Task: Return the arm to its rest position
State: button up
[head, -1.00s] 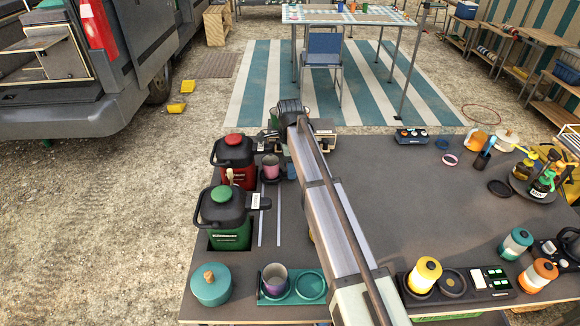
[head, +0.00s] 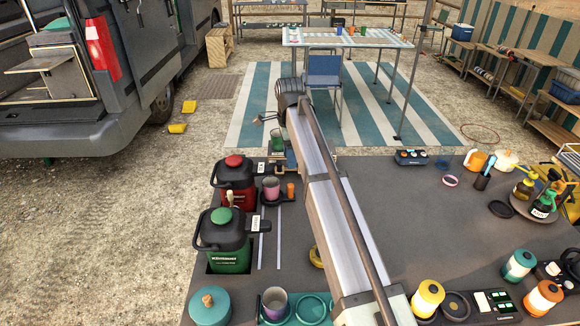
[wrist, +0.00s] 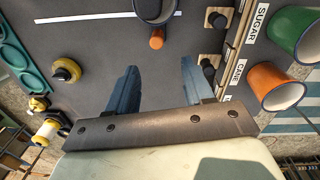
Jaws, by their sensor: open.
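My gripper (head: 264,118) is raised above the far left edge of the dark table (head: 420,215), at the end of my arm. In the wrist view its two blue-grey fingers (wrist: 157,75) stand well apart with nothing between them. Below them lie the bare grey tabletop and a small orange cylinder (wrist: 157,39). The fingers touch nothing that I can see. My arm crosses the table in the head view and hides part of its middle.
A red-lidded dispenser (head: 235,180) and a green-lidded one (head: 226,238) stand at the left. In the wrist view, a green cup (wrist: 297,35) and orange cup (wrist: 275,86) are near labels. The table's middle right is clear.

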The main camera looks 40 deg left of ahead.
jog(key=shift+r, duration=0.55)
